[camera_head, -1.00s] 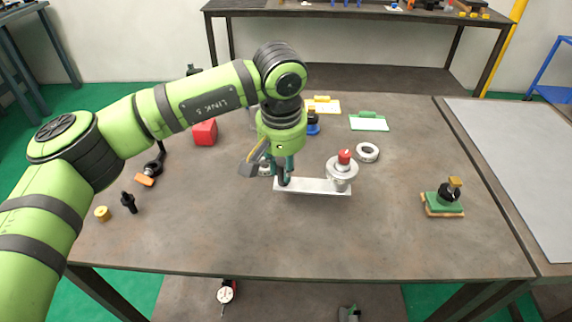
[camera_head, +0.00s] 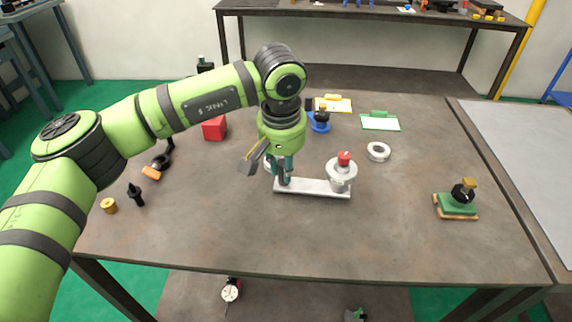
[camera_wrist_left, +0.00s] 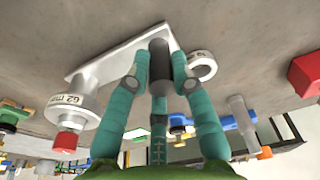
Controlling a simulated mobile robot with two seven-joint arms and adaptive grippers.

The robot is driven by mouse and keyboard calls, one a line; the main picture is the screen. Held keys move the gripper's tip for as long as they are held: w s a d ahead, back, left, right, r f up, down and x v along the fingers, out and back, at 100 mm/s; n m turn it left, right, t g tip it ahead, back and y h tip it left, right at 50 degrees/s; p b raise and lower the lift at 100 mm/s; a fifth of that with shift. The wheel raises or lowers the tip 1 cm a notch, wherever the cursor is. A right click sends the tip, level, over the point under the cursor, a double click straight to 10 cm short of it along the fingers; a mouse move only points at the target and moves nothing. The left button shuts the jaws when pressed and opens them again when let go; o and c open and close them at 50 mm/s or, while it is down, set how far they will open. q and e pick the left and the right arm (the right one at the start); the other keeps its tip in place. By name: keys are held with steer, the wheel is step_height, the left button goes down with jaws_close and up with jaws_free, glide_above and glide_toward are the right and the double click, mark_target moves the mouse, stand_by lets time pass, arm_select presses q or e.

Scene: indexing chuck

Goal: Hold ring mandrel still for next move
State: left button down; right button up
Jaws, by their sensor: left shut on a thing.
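What I take for the ring mandrel is a pale flat bar (camera_head: 315,188) near the middle of the table. A grey stepped disc (camera_head: 341,172) with a red cap (camera_head: 344,158) stands at its right end. In the left wrist view the disc (camera_wrist_left: 75,107) bears a "62" marking. My left gripper (camera_head: 283,178) points down at the bar's left end. In the left wrist view its teal fingers (camera_wrist_left: 160,75) are shut on a dark upright post (camera_wrist_left: 159,62) there. I cannot tell whether the bar touches the table. My right gripper is not in view.
A loose white ring (camera_head: 378,151) lies behind the disc. Another pale ring (camera_wrist_left: 202,66) is close beside the left gripper. A red box (camera_head: 214,128) stands back left, and a green block with a black knob (camera_head: 457,204) at right. The front middle of the table is clear.

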arm_select(q)
steer(key=shift+w+a+f+b, duration=0.3)
steer(key=shift+a+f+b, duration=0.15)
steer(key=shift+a+f, duration=0.1)
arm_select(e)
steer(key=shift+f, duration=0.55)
arm_select(q)
steer(key=shift+s+a+f, duration=0.15)
steer(key=shift+f, duration=0.15)
stand_by(0.5)
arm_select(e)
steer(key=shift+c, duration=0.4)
